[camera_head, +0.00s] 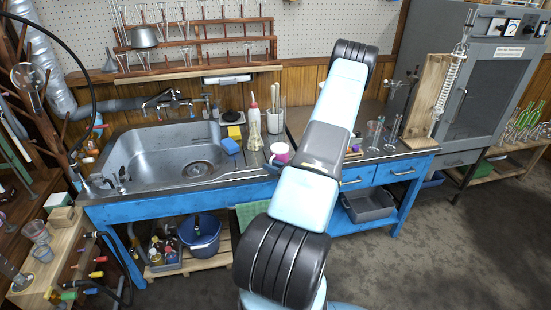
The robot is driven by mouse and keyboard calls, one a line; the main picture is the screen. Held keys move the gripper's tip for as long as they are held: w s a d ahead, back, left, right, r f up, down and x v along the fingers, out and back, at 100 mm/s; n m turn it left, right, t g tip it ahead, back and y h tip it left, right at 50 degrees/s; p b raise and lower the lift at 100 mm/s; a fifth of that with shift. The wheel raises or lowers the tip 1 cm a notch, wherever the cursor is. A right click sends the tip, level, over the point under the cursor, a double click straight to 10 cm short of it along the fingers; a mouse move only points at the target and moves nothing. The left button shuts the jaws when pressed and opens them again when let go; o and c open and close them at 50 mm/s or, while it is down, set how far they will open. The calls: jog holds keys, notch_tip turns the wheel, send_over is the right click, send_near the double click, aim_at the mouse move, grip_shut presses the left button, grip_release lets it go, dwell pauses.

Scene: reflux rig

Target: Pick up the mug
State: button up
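A pink mug (280,150) with a pale, whitish rim stands on the counter to the right of the sink. It is just left of my arm, which crosses the middle of the view. Small dark and blue parts show at the mug's lower left, but I cannot tell what they are. My gripper cannot be made out; the far end of my arm is hidden behind its own nearer links.
The steel sink (165,152) is left of the mug. A blue sponge (230,146), a squeeze bottle (254,125) and a utensil holder (275,121) stand close by. Glassware (375,131) and a wooden stand (428,98) are on the right counter.

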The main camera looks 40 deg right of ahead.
jog(key=shift+x, duration=1.25)
grip_shut()
